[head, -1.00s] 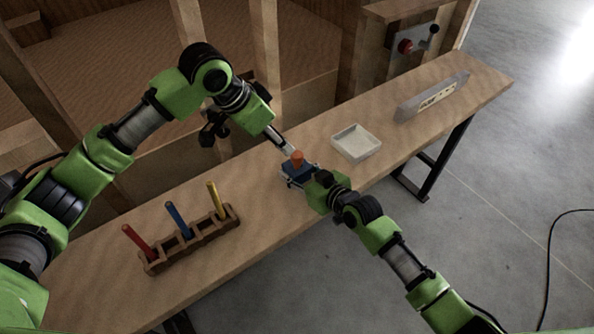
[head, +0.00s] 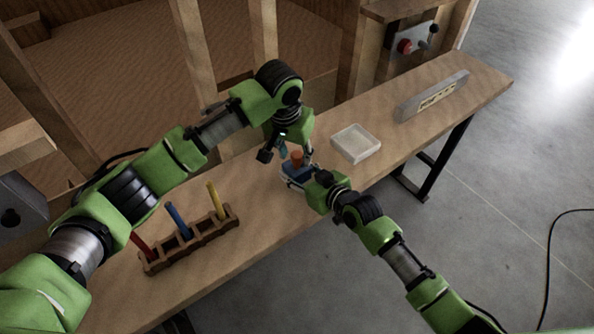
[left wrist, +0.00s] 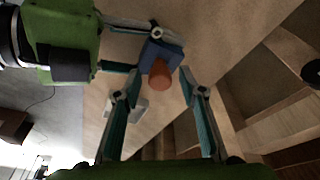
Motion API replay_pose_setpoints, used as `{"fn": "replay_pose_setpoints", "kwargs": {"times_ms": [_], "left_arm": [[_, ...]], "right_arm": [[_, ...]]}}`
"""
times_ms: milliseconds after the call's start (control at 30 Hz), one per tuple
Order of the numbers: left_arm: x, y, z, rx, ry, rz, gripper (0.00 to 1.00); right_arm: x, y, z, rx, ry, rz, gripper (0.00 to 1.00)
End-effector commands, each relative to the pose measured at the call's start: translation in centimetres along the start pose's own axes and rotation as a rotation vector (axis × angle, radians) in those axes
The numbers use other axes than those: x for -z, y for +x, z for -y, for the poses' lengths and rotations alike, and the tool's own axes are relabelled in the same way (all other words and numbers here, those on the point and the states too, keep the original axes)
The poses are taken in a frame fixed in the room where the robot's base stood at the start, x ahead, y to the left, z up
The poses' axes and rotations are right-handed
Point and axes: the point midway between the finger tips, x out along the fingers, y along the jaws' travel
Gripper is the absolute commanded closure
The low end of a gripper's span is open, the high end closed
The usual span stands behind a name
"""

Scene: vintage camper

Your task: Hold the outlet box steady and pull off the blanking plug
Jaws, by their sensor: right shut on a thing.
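The blue outlet box (head: 291,176) sits on the workbench, with the orange blanking plug (head: 297,157) upright in its top. In the left wrist view the box (left wrist: 170,50) and plug (left wrist: 160,77) are both clear. My right gripper (head: 302,176) is shut on the box, its fingers on either side of it; it also shows in the left wrist view (left wrist: 145,47). My left gripper (head: 288,150) is open and points down above the box. In its wrist view the left fingers (left wrist: 160,84) are spread to either side of the plug, with gaps visible.
A white tray (head: 372,153) stands on the bench just right of the box. A wooden rack (head: 190,246) with red, blue and yellow tools is at the left. A switch panel (head: 415,41) is behind.

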Motion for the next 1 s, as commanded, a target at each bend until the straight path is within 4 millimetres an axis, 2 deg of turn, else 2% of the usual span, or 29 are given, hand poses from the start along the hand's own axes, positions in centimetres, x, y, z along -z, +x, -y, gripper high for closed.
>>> {"fn": "replay_pose_setpoints", "kwargs": {"times_ms": [200, 567, 600, 733, 1000], "left_arm": [[0.0, 1.9, 0.0, -0.001, 0.0, 0.0, 0.62], [0.0, 2.3, 0.0, 0.0, 0.001, -0.002, 0.62], [0.0, 2.3, 0.0, 0.0, 0.001, -0.002, 0.68], [0.0, 2.3, 0.0, 0.0, 0.001, -0.001, 1.0], [0.0, 2.3, 0.0, 0.0, 0.001, -0.001, 1.0]], "right_arm": [[-0.1, 0.0, 0.0, 0.001, 0.0, 0.001, 0.85], [-0.1, 0.0, 0.1, 0.001, 0.0, 0.001, 0.85], [-0.1, 0.0, 0.1, 0.001, 0.0, 0.001, 0.85], [-0.1, 0.0, 0.1, 0.001, 0.001, 0.001, 0.85], [-0.1, 0.0, 0.1, 0.001, 0.001, 0.002, 0.85]]}}
